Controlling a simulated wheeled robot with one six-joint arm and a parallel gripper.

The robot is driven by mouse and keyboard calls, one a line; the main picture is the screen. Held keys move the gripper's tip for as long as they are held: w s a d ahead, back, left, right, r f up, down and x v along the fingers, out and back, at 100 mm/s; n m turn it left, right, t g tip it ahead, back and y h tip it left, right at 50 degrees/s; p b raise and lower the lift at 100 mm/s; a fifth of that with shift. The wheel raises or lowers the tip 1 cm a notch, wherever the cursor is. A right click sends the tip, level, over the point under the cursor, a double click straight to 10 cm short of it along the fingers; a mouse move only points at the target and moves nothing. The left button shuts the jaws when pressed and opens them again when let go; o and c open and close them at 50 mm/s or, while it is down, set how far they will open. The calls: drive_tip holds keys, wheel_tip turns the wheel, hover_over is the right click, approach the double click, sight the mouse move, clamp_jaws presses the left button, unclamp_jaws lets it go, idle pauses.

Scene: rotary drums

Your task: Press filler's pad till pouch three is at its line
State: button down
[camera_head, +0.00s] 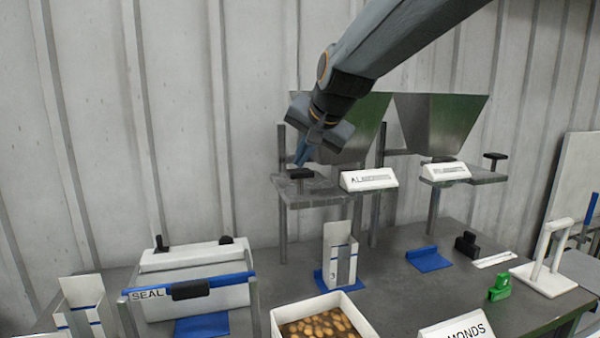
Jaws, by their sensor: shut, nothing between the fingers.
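My gripper (299,161) is shut and empty, its blue fingers pointing down at the black pad (302,173) on the left filler's grey shelf (318,198). The fingertips are at or just above the pad; I cannot tell whether they touch. The left filler's metal hopper (362,128) is behind my wrist, with a white label (368,180) starting "AL". Pouch three (333,262), white and marked "3", stands upright below this filler on a blue rest (321,282). Its fill level and line cannot be made out.
A second filler hopper (440,122) with its own black pad (495,156) stands at right. A sealer (195,268) and another pouch (84,300) are at left. A tray of almonds (362,322) is in front. A green object (499,288) and white stand (552,281) are at right.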

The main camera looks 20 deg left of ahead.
sight(301, 171)
drive_tip(key=shift+f+b, duration=0.85)
drive_tip(key=shift+f, duration=0.8)
idle(1.7)
idle(0.3)
drive_tip(key=shift+r+p, duration=1.65)
drive_tip(key=shift+r, duration=0.45)
drive_tip(key=shift+r+p, duration=1.9)
drive_tip(key=shift+r, duration=0.65)
drive_tip(key=shift+f, duration=0.1)
